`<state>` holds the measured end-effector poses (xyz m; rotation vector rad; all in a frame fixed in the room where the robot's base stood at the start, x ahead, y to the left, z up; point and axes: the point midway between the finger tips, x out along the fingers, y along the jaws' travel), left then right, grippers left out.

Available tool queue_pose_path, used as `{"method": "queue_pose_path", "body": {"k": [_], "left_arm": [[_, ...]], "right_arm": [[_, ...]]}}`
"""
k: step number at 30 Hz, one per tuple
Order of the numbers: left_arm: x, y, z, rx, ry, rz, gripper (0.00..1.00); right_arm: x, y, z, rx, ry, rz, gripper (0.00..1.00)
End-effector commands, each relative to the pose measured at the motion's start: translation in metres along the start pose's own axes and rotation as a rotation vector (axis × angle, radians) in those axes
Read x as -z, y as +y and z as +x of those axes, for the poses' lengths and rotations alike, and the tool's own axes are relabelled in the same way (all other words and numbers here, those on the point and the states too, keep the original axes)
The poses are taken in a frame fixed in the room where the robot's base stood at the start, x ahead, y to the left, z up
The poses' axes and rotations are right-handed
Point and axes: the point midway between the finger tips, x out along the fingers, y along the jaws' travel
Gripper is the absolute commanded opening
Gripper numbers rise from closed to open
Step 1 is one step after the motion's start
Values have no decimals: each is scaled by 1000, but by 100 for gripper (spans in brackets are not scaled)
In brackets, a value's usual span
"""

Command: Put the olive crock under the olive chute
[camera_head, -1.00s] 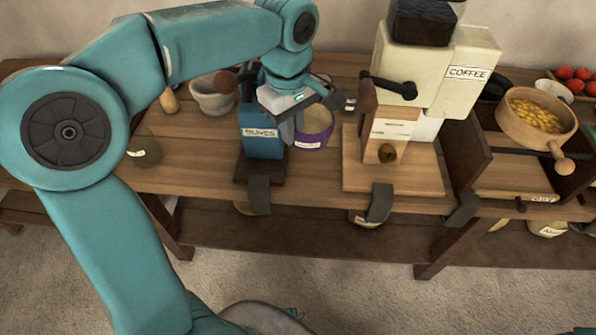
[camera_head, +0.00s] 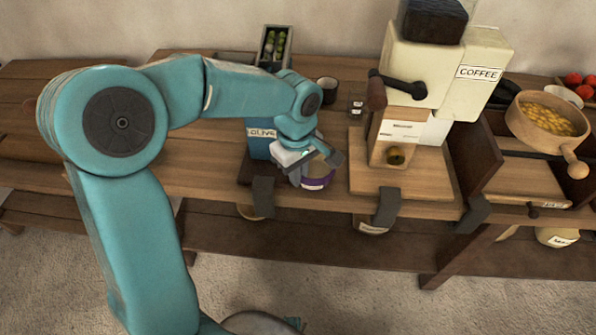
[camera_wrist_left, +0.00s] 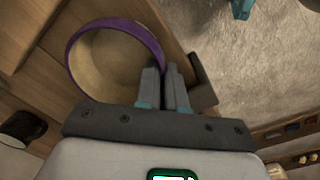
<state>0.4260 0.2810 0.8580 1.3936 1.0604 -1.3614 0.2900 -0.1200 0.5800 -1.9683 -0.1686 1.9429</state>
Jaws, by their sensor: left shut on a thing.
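A crock with a purple band (camera_head: 319,183) and a tan inside shows in the head view, right of the olive chute's base; its white label is too small to read. My left gripper (camera_head: 298,172) is shut on its rim. In the left wrist view the crock (camera_wrist_left: 100,65) looks empty, and the fingers (camera_wrist_left: 163,85) pinch the purple rim at its right side. The olive chute (camera_head: 259,142) is a blue box with an olive label, standing left of the crock and partly behind my arm. Its lower outlet is hidden. My right gripper is not in view.
The coffee machine (camera_head: 446,75) stands to the right on a wooden board (camera_head: 430,180). A pan of yellow food (camera_head: 545,118) is at the far right. The table's front edge is close.

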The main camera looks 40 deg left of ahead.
Motion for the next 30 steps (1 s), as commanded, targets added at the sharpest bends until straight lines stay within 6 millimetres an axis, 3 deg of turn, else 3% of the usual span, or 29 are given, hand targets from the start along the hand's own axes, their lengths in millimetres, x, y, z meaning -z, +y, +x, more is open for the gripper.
{"method": "queue_pose_path", "body": {"k": [3, 4, 6, 17, 30], "left_arm": [[0, 0, 4, -2, 0, 0, 0], [0, 0, 3, 0, 0, 0, 19], [0, 0, 2, 0, 0, 0, 34], [0, 0, -5, -2, 1, 0, 34], [0, 1, -98, -4, 0, 0, 34]], "right_arm": [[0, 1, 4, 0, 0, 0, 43], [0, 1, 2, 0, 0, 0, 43], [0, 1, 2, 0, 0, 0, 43], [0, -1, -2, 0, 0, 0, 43], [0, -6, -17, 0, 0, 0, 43]]}}
